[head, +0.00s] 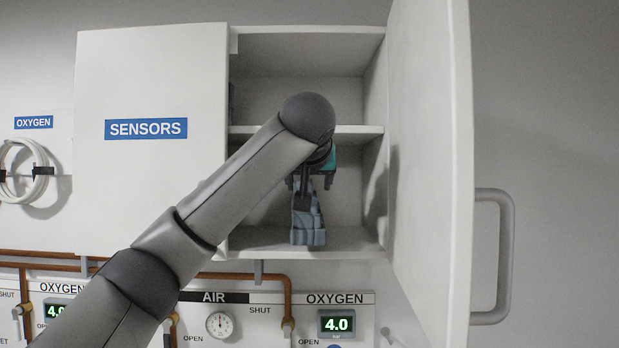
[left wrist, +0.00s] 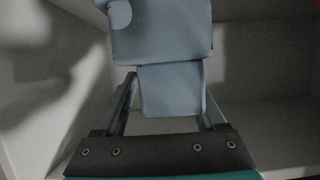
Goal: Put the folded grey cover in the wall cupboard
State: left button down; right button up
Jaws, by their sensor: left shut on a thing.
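The wall cupboard (head: 357,243) has its right door (head: 432,120) swung open, showing an upper and a lower compartment split by a shelf (head: 358,131). My left gripper (head: 306,200) is at the lower compartment, shut on the folded blue-grey cover (head: 308,230). The cover hangs below the jaws with its lower end close to the cupboard floor; I cannot tell whether it touches. In the left wrist view the cover (left wrist: 162,35) sits between and beyond the fingers of my left gripper (left wrist: 168,92). My left arm hides part of the opening. My right gripper is not in view.
The closed left door (head: 150,80) carries a SENSORS label. The open door has a grey handle (head: 506,256) on its right. Gas panels (head: 270,325) and copper pipes run below. The lower compartment looks free to the right of the cover.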

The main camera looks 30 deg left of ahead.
pick_arm(q)
jog(key=shift+w+a+r, duration=0.1)
jog(key=shift+w+a, duration=0.2)
jog(key=shift+w, duration=0.4)
jog(key=w+a+p, duration=0.2)
jog(key=shift+w+r, duration=0.1)
jog(key=shift+w, duration=0.25)
jog(key=shift+w+f, duration=0.15)
jog(key=shift+f, duration=0.4)
jog(key=shift+f+p, duration=0.3)
jog(key=shift+d, duration=0.1)
jog(key=shift+f, duration=0.15)
jog(key=shift+c, duration=1.9)
grip_release()
jog(key=shift+f, duration=0.15)
jog(key=o, duration=0.4)
